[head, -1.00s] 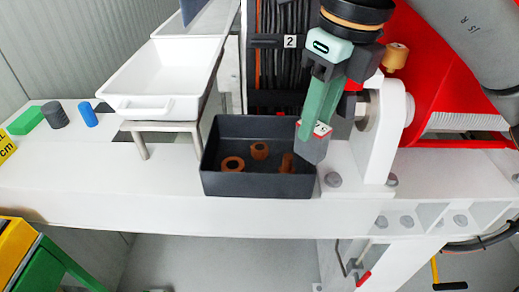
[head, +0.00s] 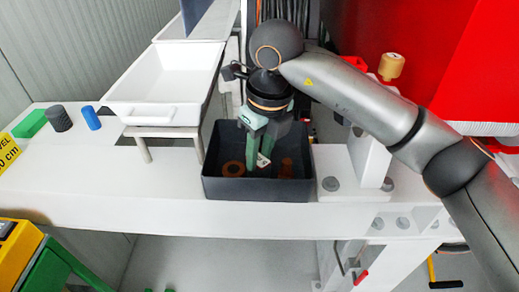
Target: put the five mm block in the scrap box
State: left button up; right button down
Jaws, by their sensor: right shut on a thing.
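The dark open box (head: 255,190), which I take as the scrap box, stands on the white bench with brown parts inside. My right gripper (head: 261,160) points down into it, its green fingers shut on a small dark block with a pale label (head: 263,160). The block is between the fingertips, within the box's outline; whether it touches the floor I cannot tell. Its marking is too small to read. Two tiny green tips at the bottom edge may be my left gripper (head: 159,290); too little shows to tell its state.
A white tray (head: 165,85) on a metal stand is left of the box. A green block (head: 30,124), a dark cylinder (head: 59,119) and a blue cylinder (head: 92,118) stand at the bench's left.

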aim_at(266, 164)
jog(key=shift+f, duration=0.1)
jog(key=c, duration=0.6)
grip_release()
jog(key=r, duration=0.4)
jog(key=s+r, duration=0.1)
jog(key=r, duration=0.3)
jog(key=d+r, duration=0.1)
jog(key=r, duration=0.3)
jog(key=shift+s+d+r, duration=0.1)
jog(key=shift+s, duration=0.05)
